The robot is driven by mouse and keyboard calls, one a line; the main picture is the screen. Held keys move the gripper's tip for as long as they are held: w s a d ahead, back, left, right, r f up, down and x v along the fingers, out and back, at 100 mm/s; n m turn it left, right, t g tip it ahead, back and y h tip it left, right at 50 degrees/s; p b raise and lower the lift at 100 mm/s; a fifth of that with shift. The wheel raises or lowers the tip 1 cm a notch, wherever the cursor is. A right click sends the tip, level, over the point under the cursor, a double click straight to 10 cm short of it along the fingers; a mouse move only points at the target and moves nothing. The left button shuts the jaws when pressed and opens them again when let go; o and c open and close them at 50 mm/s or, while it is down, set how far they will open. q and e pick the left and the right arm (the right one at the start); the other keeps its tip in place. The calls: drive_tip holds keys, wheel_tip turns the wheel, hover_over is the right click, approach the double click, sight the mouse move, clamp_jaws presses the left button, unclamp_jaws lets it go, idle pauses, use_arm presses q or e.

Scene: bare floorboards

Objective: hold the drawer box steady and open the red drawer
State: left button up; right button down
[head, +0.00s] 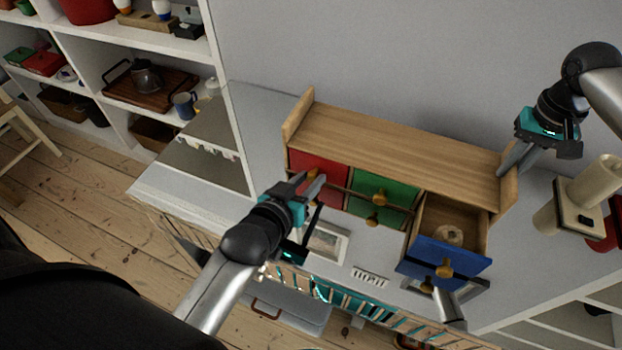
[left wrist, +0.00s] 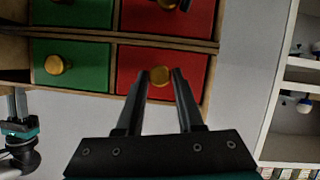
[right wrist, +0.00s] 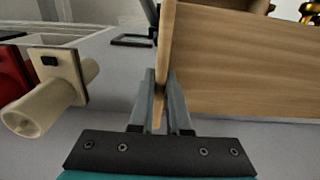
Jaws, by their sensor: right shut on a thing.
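The wooden drawer box (head: 400,150) stands on a grey-white surface with red, green and blue drawer fronts. The red drawer (head: 318,172) is closed at the left end; its front and round brass knob (left wrist: 160,76) show in the left wrist view. My left gripper (head: 314,187) is in front of it, open, with its fingertips on either side of the knob and a gap visible. My right gripper (head: 508,166) is shut on the box's right side panel (right wrist: 164,45), its fingers on both faces of it. The left gripper partly hides the lower red front in the head view.
A blue drawer (head: 440,255) is pulled out at the right, with a ring-shaped thing (head: 449,235) inside. The green drawers (head: 380,192) are closed. A cream cylindrical object (head: 592,180) stands right of the box. A framed picture (head: 328,243) lies in front.

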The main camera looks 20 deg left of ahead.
use_arm(q)
clamp_jaws()
idle(0.9)
